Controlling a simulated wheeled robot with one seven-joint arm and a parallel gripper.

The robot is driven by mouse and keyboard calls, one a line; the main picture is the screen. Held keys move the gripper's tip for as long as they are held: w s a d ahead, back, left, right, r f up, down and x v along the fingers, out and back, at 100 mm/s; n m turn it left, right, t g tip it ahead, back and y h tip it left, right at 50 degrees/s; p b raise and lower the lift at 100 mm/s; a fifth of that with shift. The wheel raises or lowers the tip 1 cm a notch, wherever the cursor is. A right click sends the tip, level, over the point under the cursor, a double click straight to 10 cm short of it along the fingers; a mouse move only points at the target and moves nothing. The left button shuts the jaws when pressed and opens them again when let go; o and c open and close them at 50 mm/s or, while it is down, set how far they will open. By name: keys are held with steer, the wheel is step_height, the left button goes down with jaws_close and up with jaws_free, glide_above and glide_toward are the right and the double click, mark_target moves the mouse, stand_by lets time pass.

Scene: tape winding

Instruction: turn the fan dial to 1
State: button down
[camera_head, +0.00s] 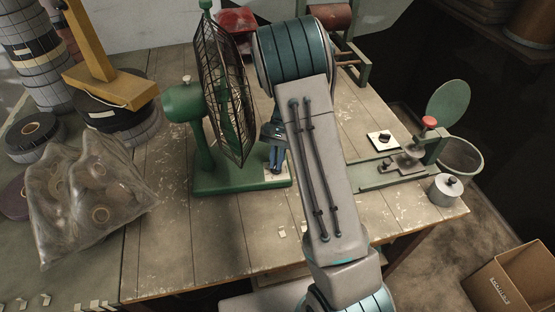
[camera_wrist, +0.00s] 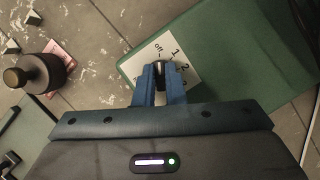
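The green desk fan (camera_head: 222,95) stands on the workbench, its flat green base (camera_head: 225,183) below; the base also shows in the wrist view (camera_wrist: 250,50). A white dial plate (camera_wrist: 189,60) on the base carries the marks off, 1, 2 and further ones partly hidden. The dark fan dial (camera_wrist: 160,72) sits between my two blue fingertips. My gripper (camera_wrist: 161,76) points down at the plate, with a finger on each side of the dial, and looks shut on it. In the head view my gripper (camera_head: 275,155) is beside the fan cage. The fingers hide where the dial points.
A bag of tape rolls (camera_head: 85,195) lies at the left, near a yellow stand (camera_head: 105,70). The front of the bench is mostly clear.

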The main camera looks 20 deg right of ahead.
steer(key=shift+m, duration=0.3)
steer(key=m+t, duration=0.1)
steer(key=m, duration=0.2)
steer(key=shift+y, duration=0.4)
steer(key=shift+s+d+m+t+y+b, duration=0.1)
steer(key=shift+m+t+y+b, duration=0.4)
steer(key=shift+m, duration=1.6)
steer(key=shift+t, duration=0.3)
steer(key=c, duration=1.5)
jaws_free()
steer(key=shift+r, duration=0.1)
